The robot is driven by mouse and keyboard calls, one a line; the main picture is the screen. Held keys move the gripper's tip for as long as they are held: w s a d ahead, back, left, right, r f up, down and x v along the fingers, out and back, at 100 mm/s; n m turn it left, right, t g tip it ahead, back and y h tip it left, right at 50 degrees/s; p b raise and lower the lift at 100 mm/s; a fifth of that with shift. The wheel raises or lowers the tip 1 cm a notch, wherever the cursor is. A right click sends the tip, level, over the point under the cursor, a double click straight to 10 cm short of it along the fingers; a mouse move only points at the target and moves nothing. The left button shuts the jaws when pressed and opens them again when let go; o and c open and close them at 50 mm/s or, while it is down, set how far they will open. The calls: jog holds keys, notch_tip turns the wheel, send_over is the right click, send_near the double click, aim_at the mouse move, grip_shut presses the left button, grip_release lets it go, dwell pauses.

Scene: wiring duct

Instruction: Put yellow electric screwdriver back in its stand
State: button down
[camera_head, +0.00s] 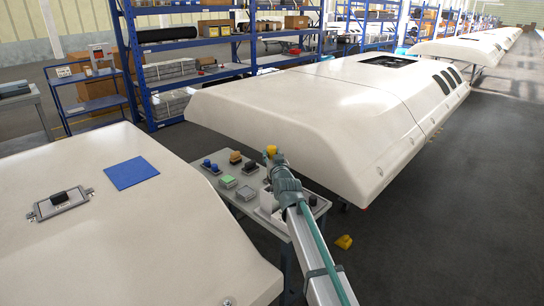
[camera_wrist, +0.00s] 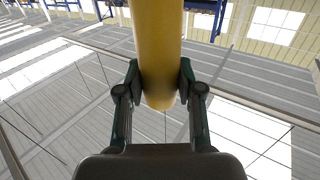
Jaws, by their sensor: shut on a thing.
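The yellow electric screwdriver (camera_wrist: 160,45) is a smooth yellow cylinder in the wrist view. My gripper (camera_wrist: 160,82) is shut on it, with one dark finger on each side. In the head view, a small yellow end of the screwdriver (camera_head: 271,149) shows beyond my gripper (camera_head: 275,160), above the far edge of the small grey table. My arm hides most of the tool and part of the table. I cannot make out the stand for certain; a pale upright piece (camera_head: 267,200) on the table is partly hidden by my wrist.
The grey table (camera_head: 235,200) holds a green box (camera_head: 228,182), a black box (camera_head: 252,167), blue items (camera_head: 207,163) and other small things. Large white panels stand on both sides: near panel (camera_head: 120,240), far panel (camera_head: 300,110). A yellow object (camera_head: 343,242) lies on the floor at right.

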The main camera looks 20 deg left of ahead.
jog(key=shift+f+b, duration=3.5)
jog(key=shift+f, duration=0.15)
jog(key=c, duration=0.7)
grip_release()
jog(key=v, duration=1.2)
